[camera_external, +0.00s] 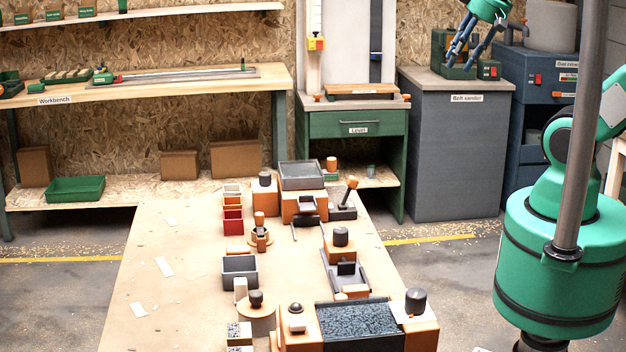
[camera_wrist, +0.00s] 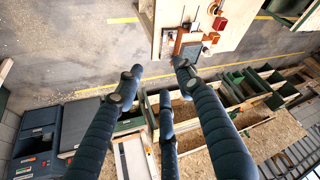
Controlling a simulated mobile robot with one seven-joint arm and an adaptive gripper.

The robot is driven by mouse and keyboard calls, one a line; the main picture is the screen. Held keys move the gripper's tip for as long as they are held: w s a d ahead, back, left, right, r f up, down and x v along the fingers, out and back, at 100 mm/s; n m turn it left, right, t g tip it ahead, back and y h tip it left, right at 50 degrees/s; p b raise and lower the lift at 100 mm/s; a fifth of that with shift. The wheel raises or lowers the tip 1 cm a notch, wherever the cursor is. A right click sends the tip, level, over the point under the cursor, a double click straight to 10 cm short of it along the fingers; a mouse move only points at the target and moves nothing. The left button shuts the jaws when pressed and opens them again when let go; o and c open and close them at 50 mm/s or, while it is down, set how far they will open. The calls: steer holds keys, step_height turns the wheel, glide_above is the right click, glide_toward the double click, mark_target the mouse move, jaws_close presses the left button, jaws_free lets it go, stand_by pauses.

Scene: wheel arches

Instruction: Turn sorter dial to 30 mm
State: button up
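Several dark round knobs stand on orange-brown devices on the long table (camera_external: 150,270) in the external view: a front right knob (camera_external: 415,300), a middle knob (camera_external: 340,236) and a rear knob (camera_external: 265,178). I cannot tell which is the sorter dial, and no 30 mm mark is readable. My gripper (camera_external: 460,62) is high at the upper right, in front of the belt sander and far from these knobs. In the wrist view its three dark fingers (camera_wrist: 160,76) are spread apart with nothing between them.
A large box of grey granules (camera_external: 358,318) stands at the table's front. Bins, a red box (camera_external: 233,220) and small wooden parts fill its middle. The table's left side is mostly clear. Behind are the workbench (camera_external: 170,85), a green cabinet (camera_external: 355,125) and the belt sander's grey cabinet (camera_external: 455,150).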

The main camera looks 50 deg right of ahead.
steer(key=w+a+r+g+p, duration=0.1)
steer(key=w+r+p, duration=0.15)
steer(key=w, duration=0.55)
steer(key=w+a+r+p, duration=0.1)
steer(key=w+r+p, duration=0.15)
steer(key=w, duration=0.45)
steer(key=m+g+p, duration=0.1)
steer(key=g+p, duration=0.4)
steer(key=p, duration=0.7)
glide_above(265, 173)
step_height(265, 173, down, 30)
steer(key=shift+s+a+f, duration=0.1)
steer(key=shift+a+f, duration=0.05)
steer(key=shift+f, duration=0.35)
steer(key=shift+f, duration=0.1)
steer(key=shift+m, duration=0.3)
steer(key=shift+f+p, duration=0.75)
steer(key=shift+f, duration=6)
steer(key=shift+c, duration=0.2)
